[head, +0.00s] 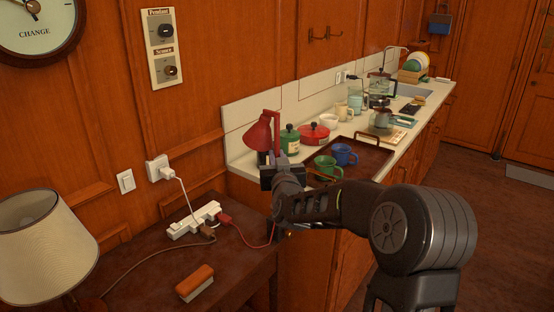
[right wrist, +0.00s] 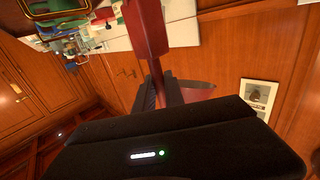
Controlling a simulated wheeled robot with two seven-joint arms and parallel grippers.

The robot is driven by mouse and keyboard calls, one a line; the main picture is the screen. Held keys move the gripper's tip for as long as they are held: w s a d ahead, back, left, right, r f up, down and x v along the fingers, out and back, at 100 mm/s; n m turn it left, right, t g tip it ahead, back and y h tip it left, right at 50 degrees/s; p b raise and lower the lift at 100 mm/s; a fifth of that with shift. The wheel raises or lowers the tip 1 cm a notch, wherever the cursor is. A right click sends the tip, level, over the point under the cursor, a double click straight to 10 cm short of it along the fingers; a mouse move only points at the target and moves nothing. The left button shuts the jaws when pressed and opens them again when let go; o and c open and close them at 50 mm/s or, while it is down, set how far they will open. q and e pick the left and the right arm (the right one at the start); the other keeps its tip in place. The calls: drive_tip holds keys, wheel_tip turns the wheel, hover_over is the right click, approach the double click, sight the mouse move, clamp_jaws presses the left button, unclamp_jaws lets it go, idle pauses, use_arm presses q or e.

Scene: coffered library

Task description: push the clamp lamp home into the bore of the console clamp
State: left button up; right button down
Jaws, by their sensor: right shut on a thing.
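The clamp lamp, with its red shade (head: 259,136) and red stem, stands above my right gripper (head: 279,178) in the head view. My right gripper is shut on it; the jaws and the lamp's lower end are largely hidden by my own wrist. In the right wrist view the lamp's red stem (right wrist: 146,28) runs down between the dark fingers (right wrist: 160,92). I cannot make out the console clamp or its bore. The gripper is by the right end of the brown console (head: 135,262). My left gripper is not in view.
A white power strip (head: 194,219) with a red plug (head: 225,218), a brush (head: 194,282) and a shaded table lamp (head: 45,245) are on the console. Behind, the counter holds a tray (head: 366,160) with mugs, a green canister (head: 289,140) and a red pot (head: 314,134).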

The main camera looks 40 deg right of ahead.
idle(0.9)
drive_tip(key=shift+f+b, duration=1.65)
drive_tip(key=shift+b, duration=0.4)
drive_tip(key=c, duration=1.3)
unclamp_jaws()
drive_tip(key=shift+c, duration=0.2)
drive_tip(key=b+v, duration=0.1)
drive_tip(key=v, duration=0.7)
drive_tip(key=shift+w, duration=0.1)
